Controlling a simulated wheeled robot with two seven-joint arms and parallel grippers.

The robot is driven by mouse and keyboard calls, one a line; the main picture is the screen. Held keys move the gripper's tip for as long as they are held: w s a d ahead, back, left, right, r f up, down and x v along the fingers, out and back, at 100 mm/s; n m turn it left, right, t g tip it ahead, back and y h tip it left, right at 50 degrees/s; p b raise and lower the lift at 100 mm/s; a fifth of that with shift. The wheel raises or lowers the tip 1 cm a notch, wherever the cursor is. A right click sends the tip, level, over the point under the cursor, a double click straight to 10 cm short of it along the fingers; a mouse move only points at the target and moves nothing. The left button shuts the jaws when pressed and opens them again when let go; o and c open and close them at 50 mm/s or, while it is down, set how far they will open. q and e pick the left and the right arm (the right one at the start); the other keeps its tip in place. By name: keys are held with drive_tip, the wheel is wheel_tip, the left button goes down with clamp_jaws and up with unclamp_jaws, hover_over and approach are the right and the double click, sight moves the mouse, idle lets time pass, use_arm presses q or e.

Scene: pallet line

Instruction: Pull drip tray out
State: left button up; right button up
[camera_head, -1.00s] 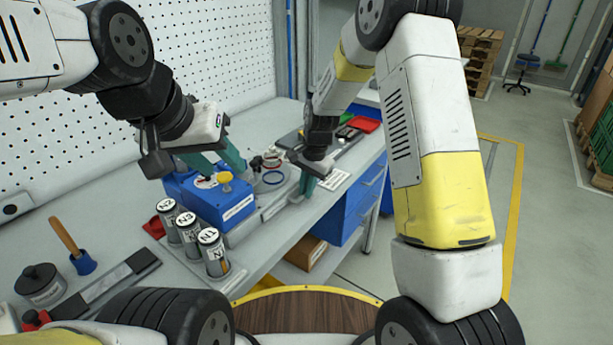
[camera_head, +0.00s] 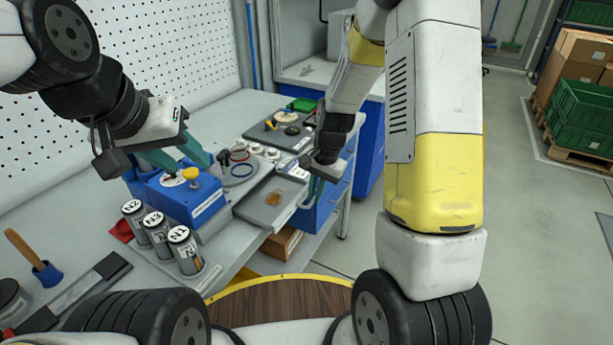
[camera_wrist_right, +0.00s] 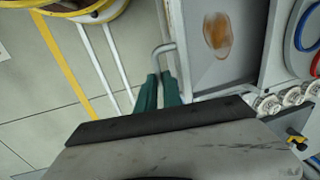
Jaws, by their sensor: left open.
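The drip tray (camera_head: 258,212) is a grey shallow tray with a brown stain, sticking out of the bench front in the head view. It also shows at the top of the right wrist view (camera_wrist_right: 232,70), with a bent grey handle (camera_wrist_right: 166,47) on its front. My right gripper (camera_wrist_right: 158,80) has its green fingers close together on the handle; in the head view it is at the tray's right end (camera_head: 315,186), partly hidden by its wrist. My left gripper (camera_head: 198,167) is open, above the blue box (camera_head: 195,208) by its yellow knob (camera_head: 190,174).
Several labelled grey canisters (camera_head: 157,234) stand in front of the blue box. Red and blue rings (camera_head: 241,170) lie behind the tray. A dark board (camera_head: 283,132) with small parts is further back. A blue drawer cabinet (camera_head: 325,205) is under the bench. Open floor is at right.

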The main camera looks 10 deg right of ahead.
drive_tip(key=o, duration=0.4)
drive_tip(key=shift+o, duration=0.2)
wheel_tip(320, 180, up, 8)
drive_tip(key=d, duration=0.1)
drive_tip(key=shift+s, duration=0.35)
drive_tip(key=shift+f, duration=0.15)
drive_tip(key=s+d+r+n+t, duration=0.2)
drive_tip(key=s+r+n+t, duration=0.3)
drive_tip(key=s+r, duration=1.3)
drive_tip(key=n, duration=0.2)
drive_tip(key=shift+s+d+r+n+y, duration=0.3)
drive_tip(key=shift+s, duration=0.05)
